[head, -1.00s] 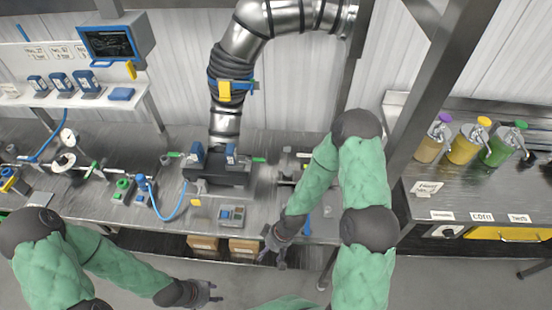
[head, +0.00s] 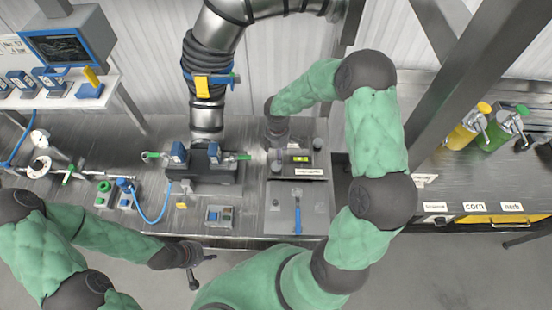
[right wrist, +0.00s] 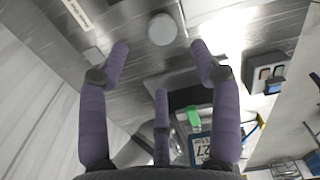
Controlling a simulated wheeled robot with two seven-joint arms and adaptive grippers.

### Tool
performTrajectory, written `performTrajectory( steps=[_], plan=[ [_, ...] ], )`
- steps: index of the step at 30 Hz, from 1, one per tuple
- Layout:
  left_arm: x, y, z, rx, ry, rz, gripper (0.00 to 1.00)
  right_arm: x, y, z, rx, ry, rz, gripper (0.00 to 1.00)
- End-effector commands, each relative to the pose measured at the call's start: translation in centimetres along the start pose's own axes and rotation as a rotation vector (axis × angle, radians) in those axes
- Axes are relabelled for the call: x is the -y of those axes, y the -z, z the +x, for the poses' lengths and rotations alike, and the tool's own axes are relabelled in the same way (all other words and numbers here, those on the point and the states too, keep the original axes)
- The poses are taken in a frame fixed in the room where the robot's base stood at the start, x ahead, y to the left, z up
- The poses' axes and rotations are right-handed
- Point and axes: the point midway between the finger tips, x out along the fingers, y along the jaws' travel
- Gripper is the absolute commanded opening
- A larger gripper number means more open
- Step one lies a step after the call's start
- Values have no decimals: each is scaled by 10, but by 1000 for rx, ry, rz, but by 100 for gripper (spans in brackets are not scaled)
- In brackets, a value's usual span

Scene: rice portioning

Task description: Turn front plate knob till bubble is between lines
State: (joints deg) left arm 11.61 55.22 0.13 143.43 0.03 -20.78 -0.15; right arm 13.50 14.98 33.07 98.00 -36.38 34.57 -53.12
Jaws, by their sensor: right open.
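The levelling plate (head: 298,172) lies on the steel bench in the head view, with a yellow-green bubble vial (head: 299,159) on it. The bubble and its lines are too small to read. Grey round knobs stand at the plate's right back corner (head: 318,143) and left side (head: 276,165). My right gripper (head: 277,143) is over the plate's left back side, its fingers partly hidden by the hand. In the right wrist view its purple fingers (right wrist: 160,60) are open and empty, with a round grey knob (right wrist: 162,29) ahead, apart from them. My left gripper (head: 203,272) hangs in front of the bench, open and empty.
A dark device with blue clamps (head: 203,168) stands left of the plate, under a metal duct (head: 207,115). A blue-handled tool (head: 297,220) lies on a grey board in front of the plate. A steel post (head: 450,110) rises at right.

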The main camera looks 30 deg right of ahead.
Motion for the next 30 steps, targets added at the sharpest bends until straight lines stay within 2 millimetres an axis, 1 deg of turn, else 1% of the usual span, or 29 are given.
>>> performTrajectory(
  steps=[9, 15, 18, 21, 30],
  plan=[
    [1, 0, 3, 0, 0, 0, 40, 2, 1, 54, -3, 5, 2, 64],
    [2, 0, 5, 0, 0, 0, 40, 1, 1, 84, -3, 3, 5, 64],
    [2, 0, 5, 0, 0, 0, 40, 1, 1, 94, -3, 3, 4, 64],
    [2, 0, 5, 0, 0, 0, 40, 1, 1, 100, -4, 2, 4, 64],
    [2, 0, 5, 0, 0, 0, 40, 1, 1, 103, -4, 1, 5, 64]
  ],
)
